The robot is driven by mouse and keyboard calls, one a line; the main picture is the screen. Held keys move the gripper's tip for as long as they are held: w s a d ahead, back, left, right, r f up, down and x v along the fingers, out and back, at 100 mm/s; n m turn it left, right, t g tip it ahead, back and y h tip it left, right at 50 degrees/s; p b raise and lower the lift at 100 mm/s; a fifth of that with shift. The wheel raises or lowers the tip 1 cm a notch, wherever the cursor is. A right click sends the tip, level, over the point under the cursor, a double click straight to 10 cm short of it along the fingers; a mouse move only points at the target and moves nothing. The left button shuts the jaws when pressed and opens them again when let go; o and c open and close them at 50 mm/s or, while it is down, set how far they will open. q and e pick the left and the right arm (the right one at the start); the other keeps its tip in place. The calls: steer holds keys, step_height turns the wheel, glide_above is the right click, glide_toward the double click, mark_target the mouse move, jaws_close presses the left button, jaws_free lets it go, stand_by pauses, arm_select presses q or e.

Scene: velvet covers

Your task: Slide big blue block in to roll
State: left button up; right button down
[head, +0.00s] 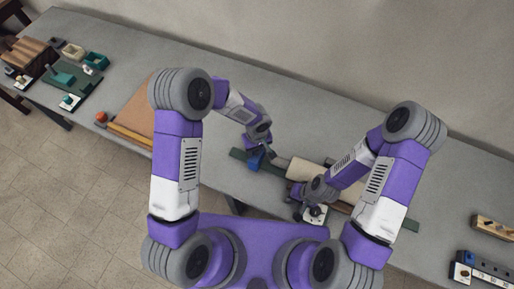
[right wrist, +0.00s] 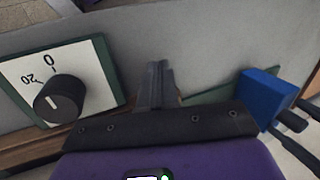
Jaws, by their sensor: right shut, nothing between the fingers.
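The blue block (head: 255,159) sits at the left part of a dark green strip on the bench. A cream roll (head: 303,169) lies to the right of the block, apart from it, partly hidden by my right arm. My left gripper (head: 267,152) is down at the block; whether its fingers grip is unclear. My right gripper (head: 298,211) is shut and empty, low by the white dial plate (head: 317,215). In the right wrist view, its closed fingers (right wrist: 157,72) stand between the black dial (right wrist: 60,98) and the blue block (right wrist: 262,98), with dark fingers beside the block.
A tan board (head: 136,112) lies left of the strip. Green trays, brown rolls and another dial plate (head: 70,101) stand at the far left. A block with holes (head: 492,227) and a blue panel (head: 484,269) are at the right. The bench behind the roll is clear.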

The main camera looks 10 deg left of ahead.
arm_select(q)
step_height(320, 180, up, 8)
steer(key=shift+f, duration=0.2)
stand_by(0.3)
